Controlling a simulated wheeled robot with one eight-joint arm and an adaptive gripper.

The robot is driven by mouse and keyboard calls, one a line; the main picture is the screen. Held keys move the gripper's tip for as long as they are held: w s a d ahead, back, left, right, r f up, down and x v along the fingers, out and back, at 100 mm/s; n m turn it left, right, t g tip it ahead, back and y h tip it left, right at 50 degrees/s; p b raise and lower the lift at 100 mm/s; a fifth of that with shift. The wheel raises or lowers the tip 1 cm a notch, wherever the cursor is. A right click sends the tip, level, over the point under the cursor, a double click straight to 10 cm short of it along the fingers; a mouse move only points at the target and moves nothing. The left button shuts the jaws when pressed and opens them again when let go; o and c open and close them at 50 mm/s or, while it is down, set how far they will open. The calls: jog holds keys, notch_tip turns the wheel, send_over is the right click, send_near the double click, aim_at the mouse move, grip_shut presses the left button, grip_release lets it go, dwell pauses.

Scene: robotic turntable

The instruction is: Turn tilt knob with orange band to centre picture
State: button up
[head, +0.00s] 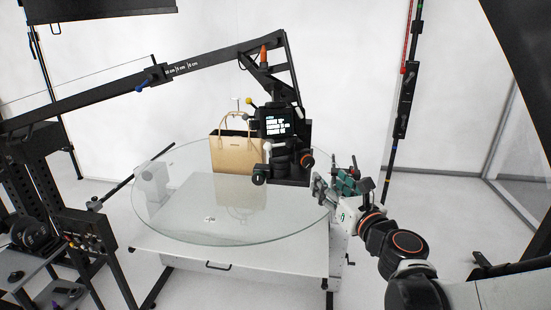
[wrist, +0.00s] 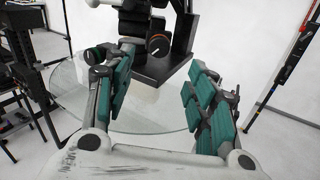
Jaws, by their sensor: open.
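The tilt knob with the orange band (head: 307,160) is a round black knob on the right side of the camera head, above the right edge of the glass turntable. In the wrist view the orange-marked knob (wrist: 158,44) shows beyond and between my fingers, near the top. My gripper (head: 334,186) is open and empty, to the right of and a little below the knob in the head view. In the wrist view its teal-padded fingers (wrist: 157,85) are spread wide, apart from the knob.
A tan handbag (head: 230,155) stands on the glass turntable (head: 165,222). A second black knob (head: 259,176) sits at the camera head's lower left. A black boom arm (head: 130,86) carries the camera from above. A dark upright pole (head: 402,110) stands at the right.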

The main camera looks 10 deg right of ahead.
aim_at(310, 163)
jog(key=w, duration=0.4)
jog(key=w+a, duration=0.1)
jog(key=w, duration=0.3)
jog(key=w+a, duration=0.1)
jog(key=w, duration=0.3)
jog(key=shift+w+a+f+b, duration=0.1)
jog(key=shift+w+a+b, duration=0.05)
jog(key=shift+w+b, duration=0.2)
jog(key=c, duration=1.1)
